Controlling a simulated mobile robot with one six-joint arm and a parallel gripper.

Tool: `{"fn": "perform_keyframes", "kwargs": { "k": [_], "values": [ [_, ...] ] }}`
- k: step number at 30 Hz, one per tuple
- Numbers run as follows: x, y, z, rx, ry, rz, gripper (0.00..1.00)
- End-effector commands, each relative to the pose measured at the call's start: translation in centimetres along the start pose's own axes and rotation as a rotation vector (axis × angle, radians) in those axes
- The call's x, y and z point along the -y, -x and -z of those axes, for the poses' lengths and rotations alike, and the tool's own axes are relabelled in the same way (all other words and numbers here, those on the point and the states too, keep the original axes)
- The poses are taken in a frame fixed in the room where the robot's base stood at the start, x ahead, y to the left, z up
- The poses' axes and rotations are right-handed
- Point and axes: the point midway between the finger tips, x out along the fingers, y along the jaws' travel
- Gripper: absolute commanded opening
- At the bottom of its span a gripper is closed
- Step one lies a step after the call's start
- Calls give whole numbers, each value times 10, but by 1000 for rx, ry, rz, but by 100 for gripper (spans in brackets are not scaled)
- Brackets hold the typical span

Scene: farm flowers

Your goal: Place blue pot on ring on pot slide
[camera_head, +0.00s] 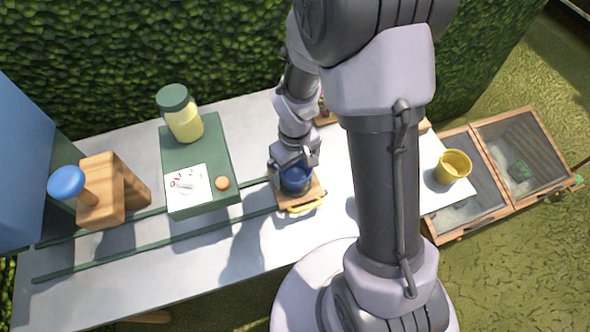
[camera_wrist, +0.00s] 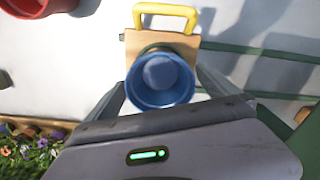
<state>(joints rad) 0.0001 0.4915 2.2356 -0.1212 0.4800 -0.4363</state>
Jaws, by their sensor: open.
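The blue pot (camera_head: 295,178) stands at the wooden pot slide (camera_head: 311,192), over its board, and looks upright. In the wrist view the blue pot (camera_wrist: 160,80) is seen from above, with a dark ring edge (camera_wrist: 158,47) partly visible behind its rim. The pot hides most of the ring, so I cannot tell whether it is fully seated. The slide's yellow handle (camera_wrist: 166,17) sticks out from the board. My gripper (camera_wrist: 163,92) is open, with one finger on each side of the pot; contact is unclear.
Green rails (camera_head: 155,245) run along the grey table to the slide. A green box (camera_head: 195,150) bears a jar (camera_head: 180,113) and an orange ball (camera_head: 222,183). A wooden block (camera_head: 108,190) stands left. A yellow pot (camera_head: 453,167) stands right; a red pot (camera_wrist: 35,5) shows in the wrist view.

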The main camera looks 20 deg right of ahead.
Motion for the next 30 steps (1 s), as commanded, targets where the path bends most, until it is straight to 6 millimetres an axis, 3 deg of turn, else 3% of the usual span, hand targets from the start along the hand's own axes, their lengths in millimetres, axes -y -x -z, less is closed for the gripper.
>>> {"fn": "perform_keyframes", "kwargs": {
  "k": [1, 6, 13, 16, 19, 22, 25, 30],
  "values": [
    [0, 21, 1, -5, 1, -2, 99],
    [0, 70, 1, -4, 0, -1, 99],
    [0, 104, 0, -9, -8, -1, 99],
    [5, 142, -5, -76, -91, -4, 99],
    [20, 204, -25, -204, -260, 14, 99],
    [40, 253, -56, -331, -432, 62, 99],
    [59, 283, -84, -432, -561, 121, 99],
    [76, 299, -108, -514, -668, 187, 99]
  ]
}}
